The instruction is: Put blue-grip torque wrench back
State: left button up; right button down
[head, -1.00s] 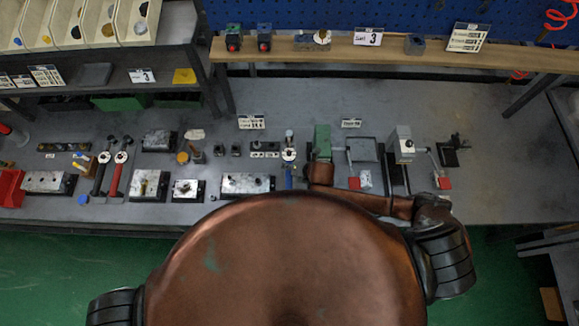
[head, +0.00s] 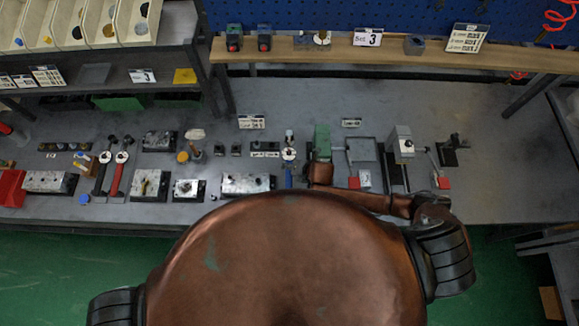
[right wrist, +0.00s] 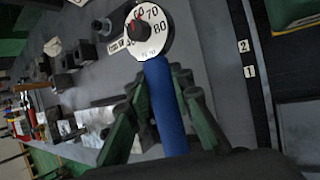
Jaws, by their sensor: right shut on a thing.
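The blue-grip torque wrench has a white round dial and a blue handle. In the head view its blue grip (head: 289,172) shows beside my right wrist, towards the front of the bench. In the right wrist view the dial (right wrist: 149,30) is at the top and the blue grip (right wrist: 166,110) runs down between the green fingers. My right gripper (right wrist: 155,85) is shut on this grip. In the head view the fingers are hard to make out. I cannot tell whether the wrench touches the bench. My left gripper is not in view.
A red-grip wrench (head: 117,172) and a dark-grip wrench (head: 101,172) lie at the left. A valve block (head: 246,184) is left of the blue grip. A green block (head: 322,140) stands close to its right. The bench's far right (head: 510,170) is clear.

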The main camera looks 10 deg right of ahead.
jog(key=shift+f, duration=0.25)
jog(key=shift+f+b, duration=0.35)
jog(key=shift+b, duration=0.05)
jog(key=shift+f+b, duration=0.75)
jog(key=shift+f, duration=0.6)
jog(key=c, duration=1.7)
grip_release()
jog(key=shift+o, duration=0.4)
jog(key=shift+s+f, duration=0.1)
jog(key=shift+f, duration=0.05)
jog(key=v, duration=1.2)
